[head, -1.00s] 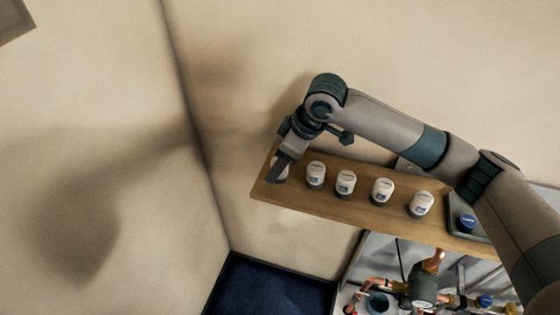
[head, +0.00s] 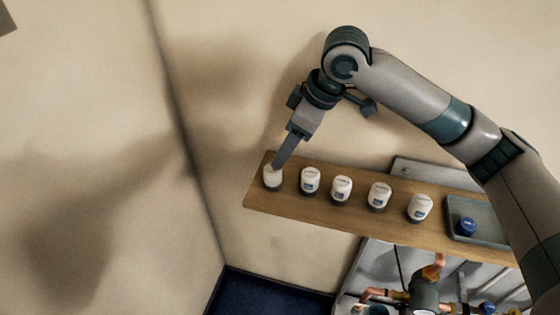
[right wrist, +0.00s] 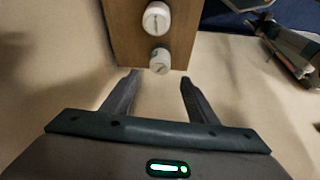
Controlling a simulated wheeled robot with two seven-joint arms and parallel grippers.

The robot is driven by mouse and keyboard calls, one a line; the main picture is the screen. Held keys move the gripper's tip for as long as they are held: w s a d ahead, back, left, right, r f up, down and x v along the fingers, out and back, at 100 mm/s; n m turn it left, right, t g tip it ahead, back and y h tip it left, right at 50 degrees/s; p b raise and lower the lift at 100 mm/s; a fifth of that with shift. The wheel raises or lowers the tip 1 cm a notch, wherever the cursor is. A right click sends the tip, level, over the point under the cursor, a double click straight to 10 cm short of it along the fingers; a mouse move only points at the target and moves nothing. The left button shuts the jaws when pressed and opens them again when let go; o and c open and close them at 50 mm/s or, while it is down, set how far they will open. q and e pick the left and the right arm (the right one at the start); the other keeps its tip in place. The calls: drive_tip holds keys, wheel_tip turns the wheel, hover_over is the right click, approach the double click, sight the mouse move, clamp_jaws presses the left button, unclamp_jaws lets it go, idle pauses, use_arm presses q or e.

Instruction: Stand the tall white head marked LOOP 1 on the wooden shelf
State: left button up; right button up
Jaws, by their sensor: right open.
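The wooden shelf (head: 386,228) runs along the wall. A row of white heads stands upright on it; their labels are too small to read. The leftmost head (head: 272,179) stands at the shelf's left end, partly behind my right gripper's fingers. In the right wrist view the nearest head (right wrist: 160,62) is upright just beyond the fingertips, with another head (right wrist: 157,17) behind it. My right gripper (head: 279,163) is open; in the right wrist view its fingers (right wrist: 159,80) are apart with nothing between them. I cannot tell which head is LOOP 1. My left gripper is not in view.
Other heads (head: 310,181) (head: 341,190) stand close to the right along the shelf. A grey tray (head: 483,233) with a blue cap (head: 466,226) lies at the right end. Copper pipework (head: 434,270) is below. The wall is close behind the shelf.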

drive_tip(key=shift+v, duration=1.3)
drive_tip(key=shift+o, duration=0.5)
